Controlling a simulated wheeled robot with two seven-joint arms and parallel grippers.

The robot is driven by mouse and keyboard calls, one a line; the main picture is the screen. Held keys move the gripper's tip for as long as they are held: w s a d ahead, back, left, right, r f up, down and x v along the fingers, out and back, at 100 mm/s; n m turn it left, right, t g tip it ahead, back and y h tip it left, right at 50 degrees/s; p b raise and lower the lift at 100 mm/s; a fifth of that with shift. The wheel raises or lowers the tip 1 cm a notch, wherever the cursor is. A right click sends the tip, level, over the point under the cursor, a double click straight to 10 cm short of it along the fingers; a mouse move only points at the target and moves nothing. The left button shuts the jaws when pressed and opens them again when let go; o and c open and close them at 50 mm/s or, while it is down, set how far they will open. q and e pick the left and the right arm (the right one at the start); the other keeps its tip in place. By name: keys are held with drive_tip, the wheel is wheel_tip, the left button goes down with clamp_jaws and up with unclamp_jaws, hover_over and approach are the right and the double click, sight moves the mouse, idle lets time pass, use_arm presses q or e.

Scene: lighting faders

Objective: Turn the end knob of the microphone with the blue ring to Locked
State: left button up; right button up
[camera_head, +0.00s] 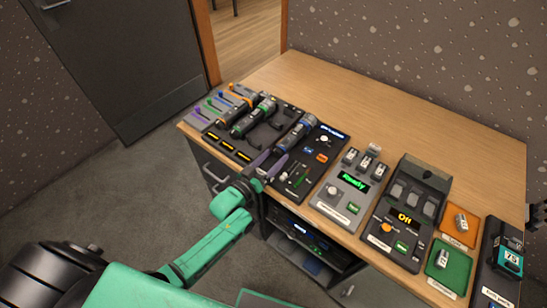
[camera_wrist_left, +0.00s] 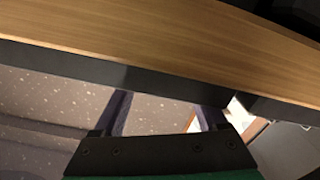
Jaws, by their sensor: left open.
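The microphone with the blue ring (camera_head: 295,136) lies tilted in a dark cradle near the left part of the desk. Its near end is close to my left gripper, and its end knob and any Locked marking are too small to make out. My left gripper (camera_head: 270,166) is open at the desk's front edge, its two purple fingers just in front of that microphone. In the left wrist view, the fingers of my left gripper (camera_wrist_left: 163,112) are apart with nothing between them. No microphone shows there.
A panel reading Ready (camera_head: 345,188) and one reading Off (camera_head: 405,213) stand to the right. The wooden desk (camera_head: 400,110) is clear at the back.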

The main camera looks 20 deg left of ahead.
use_arm(q)
drive_tip(key=shift+w, duration=0.15)
clamp_jaws()
drive_tip(key=shift+m, duration=3.4)
unclamp_jaws()
